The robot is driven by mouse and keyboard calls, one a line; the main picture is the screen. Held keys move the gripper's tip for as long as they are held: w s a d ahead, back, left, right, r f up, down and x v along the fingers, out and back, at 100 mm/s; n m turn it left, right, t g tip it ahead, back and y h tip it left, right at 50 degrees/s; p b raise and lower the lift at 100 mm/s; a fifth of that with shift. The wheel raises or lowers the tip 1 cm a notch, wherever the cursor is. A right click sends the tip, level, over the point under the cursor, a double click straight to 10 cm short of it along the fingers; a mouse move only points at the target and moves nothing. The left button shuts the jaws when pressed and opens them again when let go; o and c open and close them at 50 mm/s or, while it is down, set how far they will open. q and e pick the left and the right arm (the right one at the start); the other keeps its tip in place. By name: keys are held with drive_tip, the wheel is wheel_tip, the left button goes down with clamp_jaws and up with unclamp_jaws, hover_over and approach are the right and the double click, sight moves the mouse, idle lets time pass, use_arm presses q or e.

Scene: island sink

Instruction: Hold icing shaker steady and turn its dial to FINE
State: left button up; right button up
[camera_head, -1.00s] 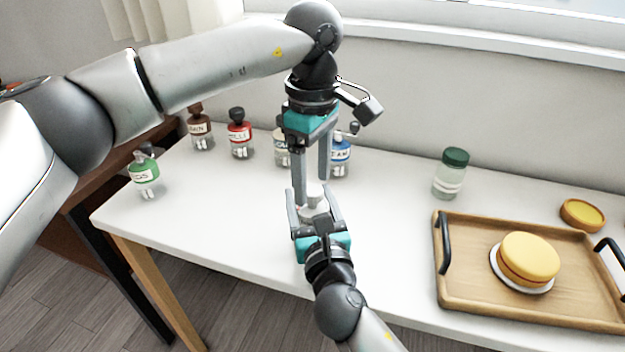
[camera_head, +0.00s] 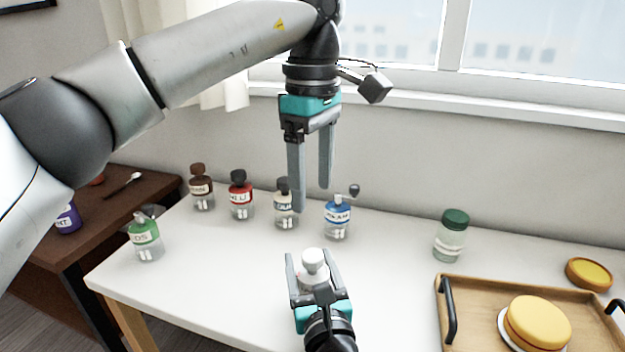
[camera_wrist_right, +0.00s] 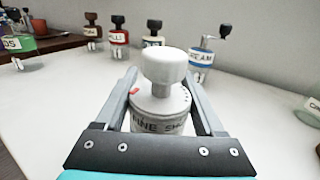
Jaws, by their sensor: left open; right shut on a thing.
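The icing shaker (camera_head: 313,267) is a small white canister with a white knob on top. It stands upright on the white table between the fingers of my right gripper (camera_head: 312,274), which is shut on it. In the right wrist view the shaker (camera_wrist_right: 162,108) has a grey-white lid with small holes, a red mark at its left and lettering that reads "FINE SH…", partly hidden by my gripper. My left gripper (camera_head: 311,202) is open and empty, fingers pointing down, above and behind the shaker, clear of its knob.
Several labelled bottles stand behind, including a red one (camera_head: 240,197) and a blue one (camera_head: 338,218); a green one (camera_head: 146,238) stands at left. A green-lidded jar (camera_head: 451,236) and wooden tray (camera_head: 460,285) with a yellow-topped cake (camera_head: 538,324) are at right. Table between is clear.

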drive_tip(key=o, duration=1.5)
drive_tip(key=shift+c, duration=0.2)
